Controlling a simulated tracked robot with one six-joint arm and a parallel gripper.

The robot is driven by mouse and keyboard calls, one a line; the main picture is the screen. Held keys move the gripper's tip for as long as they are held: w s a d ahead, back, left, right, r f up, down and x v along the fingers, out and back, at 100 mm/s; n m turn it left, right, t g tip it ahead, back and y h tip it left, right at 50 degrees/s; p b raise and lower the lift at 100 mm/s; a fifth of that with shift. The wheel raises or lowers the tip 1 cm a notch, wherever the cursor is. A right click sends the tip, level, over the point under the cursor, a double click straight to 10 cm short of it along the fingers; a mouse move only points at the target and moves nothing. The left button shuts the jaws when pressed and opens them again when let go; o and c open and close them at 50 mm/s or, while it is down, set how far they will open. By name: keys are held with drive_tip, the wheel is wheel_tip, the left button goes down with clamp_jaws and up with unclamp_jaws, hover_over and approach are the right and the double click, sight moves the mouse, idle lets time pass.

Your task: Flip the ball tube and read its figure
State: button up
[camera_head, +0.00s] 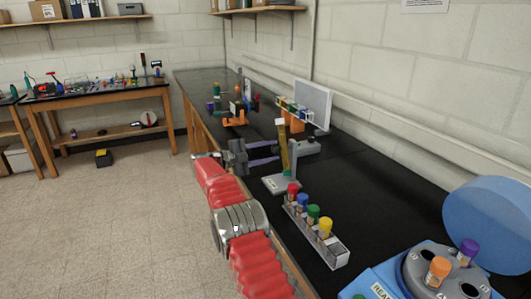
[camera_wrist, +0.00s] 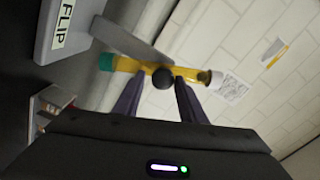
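The ball tube (camera_head: 284,150) is a yellow tube mounted on a grey stand (camera_head: 282,184) on the black bench. In the wrist view the tube (camera_wrist: 190,72) has a teal end and a white end, with a round black knob (camera_wrist: 162,79) at its middle. The stand's base (camera_wrist: 60,38) carries a FLIP label. My gripper (camera_head: 277,151) is beside the tube, its purple fingers apart. In the wrist view the fingertips lie on either side of the knob; I cannot tell whether they touch it. No figure is readable.
A clear rack (camera_head: 322,248) with several coloured-cap tubes stands nearer on the bench. A blue machine (camera_head: 385,285) with a round lid (camera_head: 490,222) is at the right. A white panel (camera_head: 308,103) and orange items (camera_head: 235,120) stand farther back.

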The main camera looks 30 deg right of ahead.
drive_tip(key=shift+o, duration=0.9)
drive_tip(key=shift+a, duration=0.15)
drive_tip(key=shift+w, duration=0.1)
drive_tip(key=shift+a+r, duration=0.1)
drive_tip(key=shift+a, duration=0.1)
drive_tip(key=shift+w+a, duration=0.1)
drive_tip(key=shift+a, duration=0.2)
drive_tip(key=w+a, duration=0.1)
drive_tip(key=a, duration=1.2)
drive_tip(key=shift+c, duration=0.4)
